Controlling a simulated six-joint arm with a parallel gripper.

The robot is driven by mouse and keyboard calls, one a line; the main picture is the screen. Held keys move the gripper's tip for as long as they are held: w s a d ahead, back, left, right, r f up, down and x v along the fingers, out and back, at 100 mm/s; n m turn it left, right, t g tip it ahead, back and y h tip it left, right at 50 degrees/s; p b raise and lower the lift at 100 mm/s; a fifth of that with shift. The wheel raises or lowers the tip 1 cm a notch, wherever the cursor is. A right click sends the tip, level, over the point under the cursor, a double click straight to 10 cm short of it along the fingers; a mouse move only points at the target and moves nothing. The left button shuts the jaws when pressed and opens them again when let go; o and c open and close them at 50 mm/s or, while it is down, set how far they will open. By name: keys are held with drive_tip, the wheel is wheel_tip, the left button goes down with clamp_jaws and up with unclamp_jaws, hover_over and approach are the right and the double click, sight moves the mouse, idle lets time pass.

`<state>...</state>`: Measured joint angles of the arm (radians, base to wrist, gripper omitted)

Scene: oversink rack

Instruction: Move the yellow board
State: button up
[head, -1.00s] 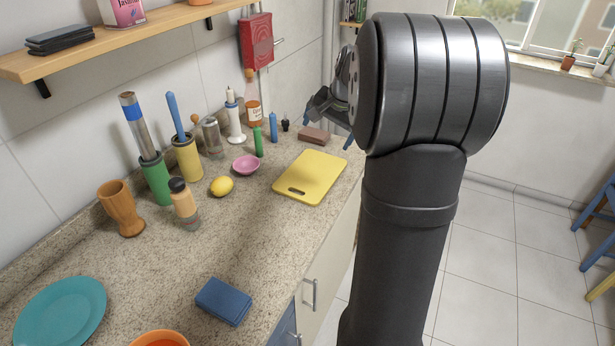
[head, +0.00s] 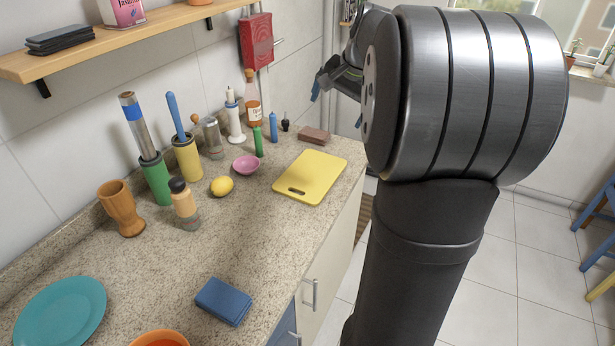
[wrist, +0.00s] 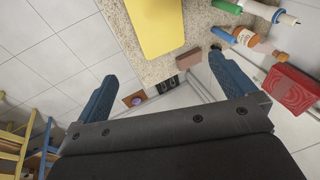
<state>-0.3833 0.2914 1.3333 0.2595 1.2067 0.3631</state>
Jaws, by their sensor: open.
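The yellow board (head: 311,177) lies flat on the speckled counter near its right edge, with a slot handle at its near end. In the wrist view the yellow board (wrist: 158,25) shows at the top, beyond the fingers. My gripper (wrist: 172,90) has its two blue fingers wide apart with nothing between them. In the head view my gripper (head: 322,86) is above and beyond the board, apart from it, and partly hidden by my arm.
A brown block (head: 313,135) lies just behind the board. A pink bowl (head: 246,165), lemon (head: 222,186) and several bottles stand to its left. A blue cloth-like block (head: 223,301) and teal plate (head: 60,311) are nearer. Counter in front of the board is clear.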

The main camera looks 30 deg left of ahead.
sight(345, 152)
drive_tip(key=shift+s+d+r, duration=0.1)
drive_tip(key=shift+d+r, duration=0.1)
drive_tip(key=shift+r, duration=0.25)
